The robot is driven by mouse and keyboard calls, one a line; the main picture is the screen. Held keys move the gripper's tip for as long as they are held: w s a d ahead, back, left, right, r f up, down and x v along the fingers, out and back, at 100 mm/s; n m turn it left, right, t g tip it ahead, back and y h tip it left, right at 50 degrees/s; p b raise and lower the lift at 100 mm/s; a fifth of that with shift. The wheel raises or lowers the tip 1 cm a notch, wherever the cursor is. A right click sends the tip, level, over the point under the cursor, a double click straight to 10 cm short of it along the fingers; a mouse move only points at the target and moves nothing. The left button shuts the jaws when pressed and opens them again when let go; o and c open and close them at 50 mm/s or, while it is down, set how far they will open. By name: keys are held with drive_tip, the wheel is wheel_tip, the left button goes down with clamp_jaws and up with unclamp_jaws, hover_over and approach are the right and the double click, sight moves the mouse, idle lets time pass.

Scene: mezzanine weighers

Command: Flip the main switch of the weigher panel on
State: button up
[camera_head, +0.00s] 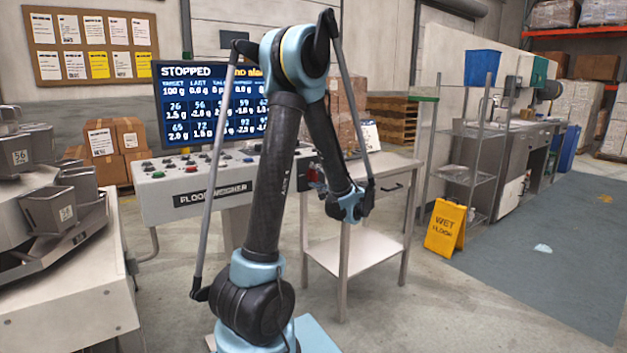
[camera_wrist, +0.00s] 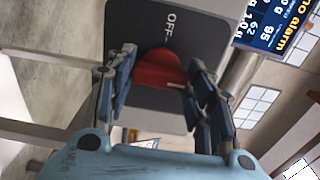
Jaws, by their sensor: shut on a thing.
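The weigher panel (camera_head: 185,200) is a pale console marked "FLOOR WEIGHER", left of my arm. In the wrist view its main switch (camera_wrist: 158,68) is a red knob on a dark grey plate (camera_wrist: 135,25) with an "OFF" label. A short white mark shows on the knob's lower right. My gripper (camera_wrist: 157,78) is shut on the red knob, one finger on each side. In the head view the gripper (camera_head: 320,187) is at the console's right end, partly hidden by my arm. Any other label on the plate is hidden.
A screen (camera_head: 210,100) behind the console reads "STOPPED". A pale side table (camera_head: 385,165) stands close behind my gripper. A wire rack (camera_head: 470,175) and a yellow wet-floor sign (camera_head: 445,228) are to the right. Hopper machinery (camera_head: 60,210) fills the left; the right floor is open.

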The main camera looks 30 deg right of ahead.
drive_tip(key=shift+d, duration=0.15)
drive_tip(key=o, duration=1.1)
drive_tip(key=shift+f, duration=0.1)
drive_tip(key=shift+c, duration=0.2)
drive_tip(key=s, duration=1.2)
drive_tip(key=shift+d, duration=0.4)
